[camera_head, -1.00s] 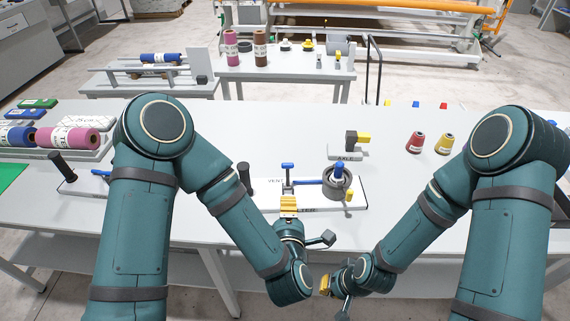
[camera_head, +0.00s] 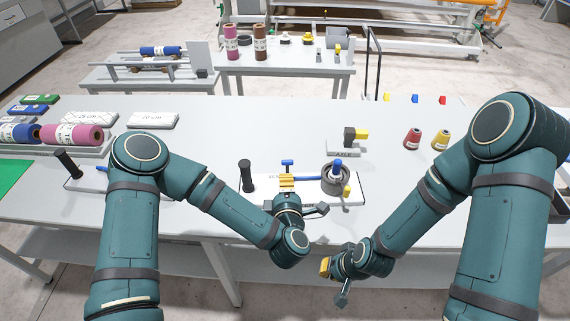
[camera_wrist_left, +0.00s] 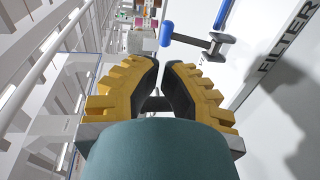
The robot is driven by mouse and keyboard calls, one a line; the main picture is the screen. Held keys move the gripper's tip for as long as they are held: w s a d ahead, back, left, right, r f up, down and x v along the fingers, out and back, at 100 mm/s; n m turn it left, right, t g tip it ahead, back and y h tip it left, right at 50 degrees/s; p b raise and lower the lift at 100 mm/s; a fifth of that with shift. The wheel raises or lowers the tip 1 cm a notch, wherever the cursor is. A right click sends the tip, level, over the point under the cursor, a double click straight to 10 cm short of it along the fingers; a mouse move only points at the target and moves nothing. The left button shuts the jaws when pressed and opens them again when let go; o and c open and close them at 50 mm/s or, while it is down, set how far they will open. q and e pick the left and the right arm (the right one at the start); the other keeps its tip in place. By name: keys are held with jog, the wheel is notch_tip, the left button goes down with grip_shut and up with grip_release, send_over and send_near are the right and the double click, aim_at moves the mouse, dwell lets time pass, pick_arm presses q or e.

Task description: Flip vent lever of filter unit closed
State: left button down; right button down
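The filter unit is a white base plate (camera_head: 258,184) on the table, with a dark grey round housing (camera_head: 327,186) at its right end and a blue knob on top. A blue-tipped lever (camera_head: 287,163) stands near its middle; in the left wrist view its blue end (camera_wrist_left: 166,33) lies just beyond the fingertips, on a grey arm. My left gripper (camera_head: 287,181) is in front of this lever, fingertips almost together with nothing between them (camera_wrist_left: 160,64). It appears apart from the lever. My right gripper (camera_head: 325,266) hangs in front of the table edge, its opening unclear.
A black post (camera_head: 246,176) rises at the plate's left end. A block with a yellow part (camera_head: 355,136) stands behind the unit, red (camera_head: 412,139) and yellow (camera_head: 440,141) spools to the right. Pink and blue rolls lie at the left.

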aim_at(284, 162)
pick_arm(q)
jog(key=w, duration=0.4)
jog(key=w+f, duration=0.1)
jog(key=w, duration=0.2)
jog(key=shift+w+a, duration=0.1)
jog(key=shift+a, duration=0.2)
jog(key=shift+w+a+g+p, duration=0.1)
jog(key=shift+w+g+p, duration=0.3)
jog(key=shift+w+p, duration=0.25)
jog(key=shift+w+f+b, duration=0.2)
jog(key=shift+w+b, duration=0.05)
jog(key=shift+b, duration=0.25)
